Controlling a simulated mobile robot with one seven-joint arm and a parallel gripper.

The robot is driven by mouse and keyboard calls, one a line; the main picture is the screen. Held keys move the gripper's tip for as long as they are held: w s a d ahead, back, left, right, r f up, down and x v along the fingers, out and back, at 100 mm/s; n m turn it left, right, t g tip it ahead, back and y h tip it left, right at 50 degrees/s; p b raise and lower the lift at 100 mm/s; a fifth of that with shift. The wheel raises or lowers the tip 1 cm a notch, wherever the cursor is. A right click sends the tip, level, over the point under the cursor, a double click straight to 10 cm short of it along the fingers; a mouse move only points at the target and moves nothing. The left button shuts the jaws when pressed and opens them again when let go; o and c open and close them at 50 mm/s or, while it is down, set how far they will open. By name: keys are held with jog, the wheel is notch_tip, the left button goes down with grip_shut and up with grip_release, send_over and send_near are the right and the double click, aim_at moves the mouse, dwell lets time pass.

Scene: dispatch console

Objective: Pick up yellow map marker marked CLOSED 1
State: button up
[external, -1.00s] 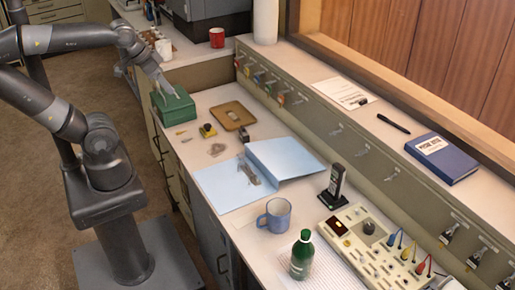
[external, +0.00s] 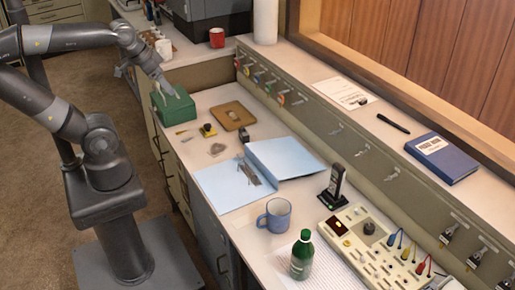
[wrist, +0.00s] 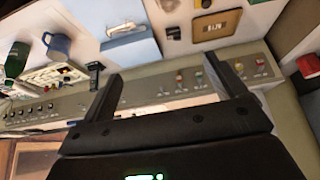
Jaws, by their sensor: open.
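A small yellow and black object (external: 208,130) stands on the desk in front of the brown tray (external: 232,115). A small flat yellowish piece (external: 182,133) lies to its left. I cannot read a CLOSED 1 marking on either, so I cannot tell which is the marker. In the wrist view, a yellow object (wrist: 205,3) is cut off at the top edge, beside the tray (wrist: 228,19). My gripper (wrist: 162,70) is open and empty. In the external view my gripper (external: 172,92) is over the green box, to the left of and above the yellow objects.
The green box (external: 173,108) stands at the desk's left edge, close below my gripper. An open blue folder (external: 285,158), blue mug (external: 275,215), green bottle (external: 302,255) and switch panel (external: 370,240) are nearer the camera. A raised shelf runs along the back.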

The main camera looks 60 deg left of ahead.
jog(key=m+g, duration=0.2)
jog(key=g, duration=0.2)
send_over(207, 125)
notch_tip(207, 125, down, 23)
jog(key=shift+d+f, duration=0.1)
jog(key=shift+f, duration=5.15)
jog(key=c, duration=1.1)
